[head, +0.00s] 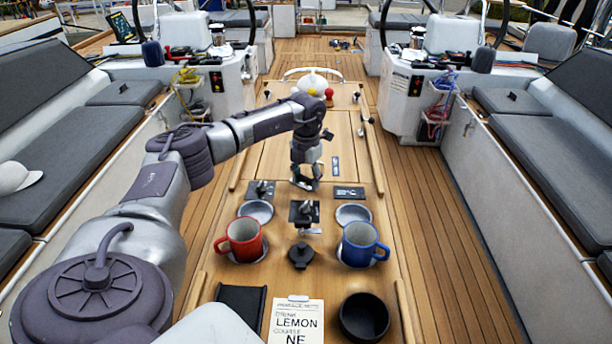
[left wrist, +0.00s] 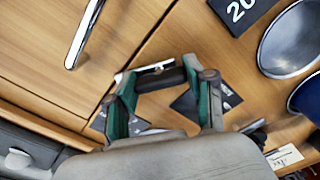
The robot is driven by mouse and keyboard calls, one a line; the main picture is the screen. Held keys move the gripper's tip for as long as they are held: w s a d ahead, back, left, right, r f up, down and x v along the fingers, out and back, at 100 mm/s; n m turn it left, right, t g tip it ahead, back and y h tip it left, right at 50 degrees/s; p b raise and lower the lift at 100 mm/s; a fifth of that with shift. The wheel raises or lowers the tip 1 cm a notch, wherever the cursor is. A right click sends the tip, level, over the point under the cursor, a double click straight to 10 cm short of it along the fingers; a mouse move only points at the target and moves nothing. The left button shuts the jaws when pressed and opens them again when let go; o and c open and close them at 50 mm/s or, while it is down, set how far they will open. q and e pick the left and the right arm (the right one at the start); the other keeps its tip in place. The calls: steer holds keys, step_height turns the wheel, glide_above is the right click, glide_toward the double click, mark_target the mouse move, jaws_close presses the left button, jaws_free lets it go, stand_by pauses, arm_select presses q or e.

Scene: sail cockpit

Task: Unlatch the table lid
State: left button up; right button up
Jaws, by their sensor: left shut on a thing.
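The wooden table lid (head: 285,160) lies flat in the middle of the cockpit table. My left gripper (head: 305,184) reaches down to the table near the lid's front edge. In the left wrist view, its two green-lined fingers (left wrist: 160,84) are closed on a small dark bar with a bright metal edge (left wrist: 155,70), which looks like the latch. The fingers partly hide it, so I cannot tell its exact position. A black plate with a dark fitting (head: 305,212) lies just in front of the gripper. My right gripper does not show.
A red mug (head: 243,240) and a blue mug (head: 361,244) stand in front of the gripper. Metal bowls (head: 353,214) sit behind them.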

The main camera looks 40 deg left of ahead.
mark_target(306, 177)
arm_select(q)
steer(key=n+p, duration=0.1)
steer(key=n, duration=0.3)
steer(key=shift+r, duration=0.1)
steer(key=shift+n+p, duration=0.45)
steer(key=shift+n, duration=0.75)
steer(key=o, duration=1.2)
steer(key=shift+c, duration=0.2)
step_height(306, 177, up, 12)
